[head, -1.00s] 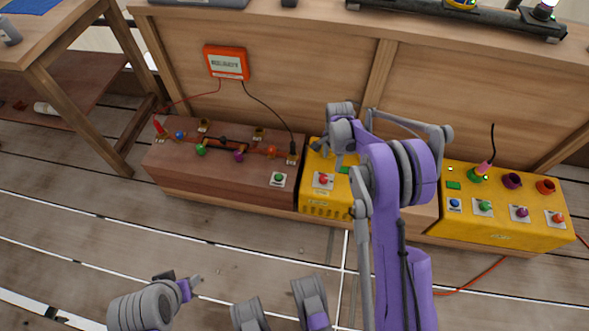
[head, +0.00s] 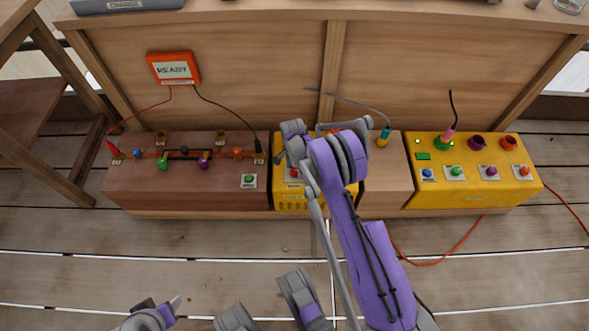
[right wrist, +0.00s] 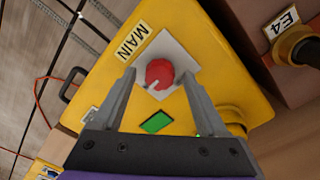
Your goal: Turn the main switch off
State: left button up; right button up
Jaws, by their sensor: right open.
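The main switch is a red round knob (right wrist: 159,73) on a white plate. It sits on a yellow box (right wrist: 205,30) beside a label reading MAIN (right wrist: 132,41), in the right wrist view. A small pale mark shows on the knob's lower edge. My right gripper (right wrist: 158,77) is open, with its fingertips on either side of the knob; I cannot tell whether they touch it. In the head view the red knob (head: 293,173) shows just below my right gripper's wrist. My left gripper (head: 172,306) is only partly visible at the bottom edge, its jaws unclear.
A brown box (head: 150,190) with coloured terminals and a green button stands left of the yellow box. A tan box (head: 385,185) and another yellow box (head: 475,197) stand to the right. An orange meter (head: 174,69) reading READY hangs behind, with leads. Free floor lies in front.

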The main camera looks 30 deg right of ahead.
grip_shut()
dwell(0.4)
jog(key=shift+n, duration=0.3)
jog(key=n, duration=0.3)
jog(key=shift+n+p, duration=0.3)
jog(key=shift+p, duration=0.1)
jog(key=n, duration=0.4)
jog(key=shift+n, duration=0.3)
jog(key=n, duration=0.4)
jog(key=shift+n+h, duration=0.3)
jog(key=shift+n+t, duration=0.3)
jog(key=shift+n, duration=1.9)
